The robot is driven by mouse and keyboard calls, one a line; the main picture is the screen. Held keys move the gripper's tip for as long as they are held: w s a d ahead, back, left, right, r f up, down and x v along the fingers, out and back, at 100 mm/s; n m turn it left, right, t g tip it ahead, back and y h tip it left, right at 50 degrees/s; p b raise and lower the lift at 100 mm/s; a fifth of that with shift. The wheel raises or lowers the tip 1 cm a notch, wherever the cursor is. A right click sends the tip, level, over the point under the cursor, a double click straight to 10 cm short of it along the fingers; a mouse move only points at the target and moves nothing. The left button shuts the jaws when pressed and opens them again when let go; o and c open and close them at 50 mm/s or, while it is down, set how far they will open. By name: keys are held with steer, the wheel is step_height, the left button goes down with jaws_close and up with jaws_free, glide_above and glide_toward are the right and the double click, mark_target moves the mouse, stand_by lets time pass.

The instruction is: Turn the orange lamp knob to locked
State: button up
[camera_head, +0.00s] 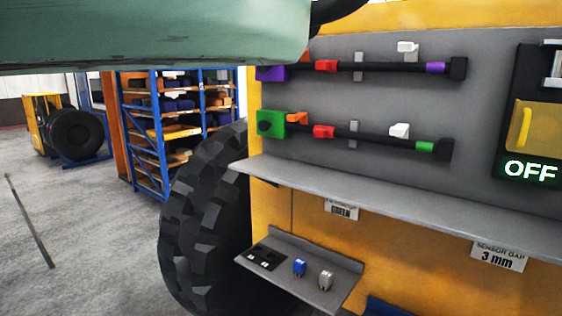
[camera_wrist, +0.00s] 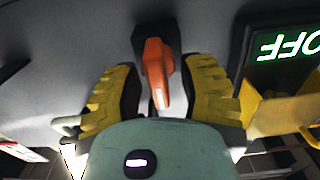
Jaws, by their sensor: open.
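The orange lamp knob (camera_wrist: 155,68) shows in the wrist view as a lever on a dark square base fixed to the grey panel. It points down toward my gripper's body in that picture. My gripper (camera_wrist: 161,80) is open, with one yellow finger on each side of the knob. A gap shows between the knob and each finger, so it does not look gripped. I cannot make out the lamp knob or my gripper's fingers in the head view. No locked mark is readable near the knob.
A dark unit with a lit OFF sign (camera_head: 530,170) and yellow cover stands at the right; its OFF sign (camera_wrist: 290,45) also shows close to my gripper. Rods with coloured blocks (camera_head: 355,134) line the panel above a grey shelf (camera_head: 400,200). A big tyre (camera_head: 205,225) stands left.

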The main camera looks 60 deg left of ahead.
jaws_close()
steer(key=shift+f+m+b, duration=0.25)
steer(key=shift+m+b, duration=0.05)
steer(key=shift+b, duration=0.1)
steer(key=shift+m, duration=0.3)
steer(key=m+b, duration=0.4)
steer(key=shift+d+f+m, duration=0.1)
steer(key=shift+f+m, duration=0.05)
steer(key=shift+m, duration=0.25)
steer(key=m+b, duration=0.1)
steer(key=m, duration=0.4)
steer(key=shift+w+b, duration=0.1)
steer(key=shift+b, duration=0.25)
steer(key=m+p, duration=0.1)
steer(key=m, duration=0.5)
steer(key=shift+f, duration=0.1)
steer(key=shift+m, duration=0.5)
